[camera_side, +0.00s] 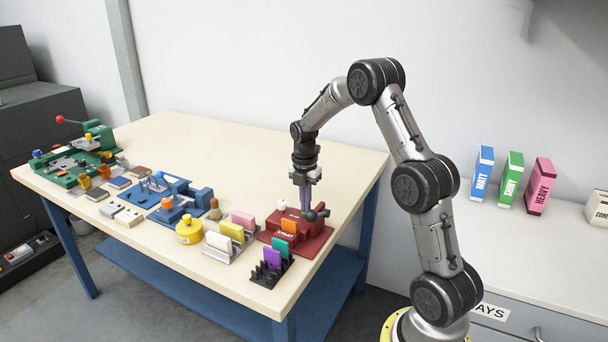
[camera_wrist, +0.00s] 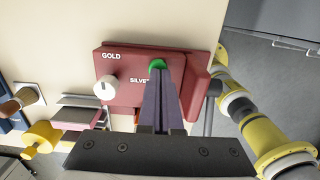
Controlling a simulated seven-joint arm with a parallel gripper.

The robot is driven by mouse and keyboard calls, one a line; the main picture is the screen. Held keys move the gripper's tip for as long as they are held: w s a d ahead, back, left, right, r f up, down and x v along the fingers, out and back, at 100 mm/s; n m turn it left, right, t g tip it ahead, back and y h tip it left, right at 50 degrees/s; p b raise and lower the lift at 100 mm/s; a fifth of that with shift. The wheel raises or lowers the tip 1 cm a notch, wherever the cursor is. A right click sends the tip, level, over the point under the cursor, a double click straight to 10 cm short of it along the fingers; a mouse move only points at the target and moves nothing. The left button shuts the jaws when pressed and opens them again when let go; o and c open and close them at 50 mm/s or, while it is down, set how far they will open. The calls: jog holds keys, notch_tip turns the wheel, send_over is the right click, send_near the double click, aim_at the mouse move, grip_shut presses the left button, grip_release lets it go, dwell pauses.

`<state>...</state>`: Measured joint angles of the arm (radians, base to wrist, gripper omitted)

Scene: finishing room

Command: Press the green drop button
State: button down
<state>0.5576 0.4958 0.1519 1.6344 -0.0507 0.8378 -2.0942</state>
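The red machine (camera_side: 313,241) stands at the right front part of the table. In the wrist view its red top (camera_wrist: 118,66) carries the words GOLD and SILVER and a white knob (camera_wrist: 107,88). The green button (camera_wrist: 156,64) shows at the far edge of the fingertips, partly covered by them. My gripper (camera_wrist: 159,78) points down over the machine with its two purple fingers together, and nothing shows between them. In the side view my gripper (camera_side: 305,208) is just above the machine. I cannot tell whether the tips touch the button.
The table's back middle is clear.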

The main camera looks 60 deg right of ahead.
notch_tip(320, 180, up, 13)
jog(key=shift+w+a, duration=0.2)
jog(key=shift+w, duration=0.05)
jog(key=shift+f, duration=0.1)
dwell(0.4)
